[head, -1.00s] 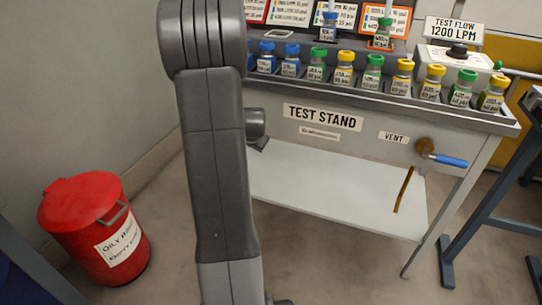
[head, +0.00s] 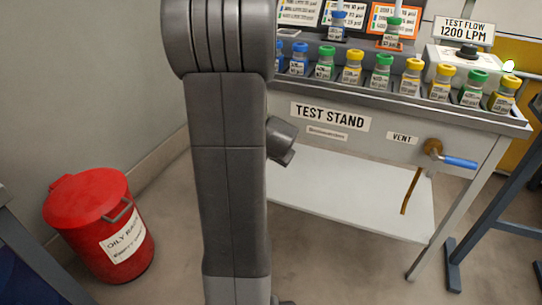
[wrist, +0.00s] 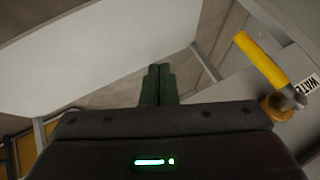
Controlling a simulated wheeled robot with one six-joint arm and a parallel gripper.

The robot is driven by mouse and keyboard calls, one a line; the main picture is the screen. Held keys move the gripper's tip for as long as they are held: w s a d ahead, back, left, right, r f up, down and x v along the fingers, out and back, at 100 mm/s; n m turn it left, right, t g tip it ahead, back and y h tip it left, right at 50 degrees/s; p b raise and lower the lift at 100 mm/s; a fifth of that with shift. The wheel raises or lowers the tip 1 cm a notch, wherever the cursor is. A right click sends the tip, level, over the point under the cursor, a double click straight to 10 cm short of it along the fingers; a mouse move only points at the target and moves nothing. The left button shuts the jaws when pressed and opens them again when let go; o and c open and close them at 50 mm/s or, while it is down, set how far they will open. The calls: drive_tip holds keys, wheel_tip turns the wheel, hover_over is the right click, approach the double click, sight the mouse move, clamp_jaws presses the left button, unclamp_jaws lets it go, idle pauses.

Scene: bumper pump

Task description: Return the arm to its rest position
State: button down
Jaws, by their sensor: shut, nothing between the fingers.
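My gripper (wrist: 158,84) shows in the wrist view with its two dark green fingers together and nothing between them. It is apart from everything around it. In the head view my grey arm stands upright left of the middle and covers the left end of the test stand (head: 330,116). My gripper's fingers cannot be made out in the head view; a small dark part of my arm juts out to the right of the forearm.
The test stand holds a row of capped bottles (head: 383,72). A blue-handled vent valve (head: 459,162) is on its front. A red oily-rag bin (head: 100,228) stands on the floor at left. A yellow-handled valve (wrist: 262,60) shows at right in the wrist view.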

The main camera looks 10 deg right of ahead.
drive_tip(key=shift+w, duration=0.1)
drive_tip(key=w+a+r+p, duration=0.2)
drive_tip(key=w+a+r, duration=0.1)
drive_tip(key=w, duration=0.5)
drive_tip(key=shift+a, duration=0.5)
drive_tip(key=shift+w+f, duration=0.1)
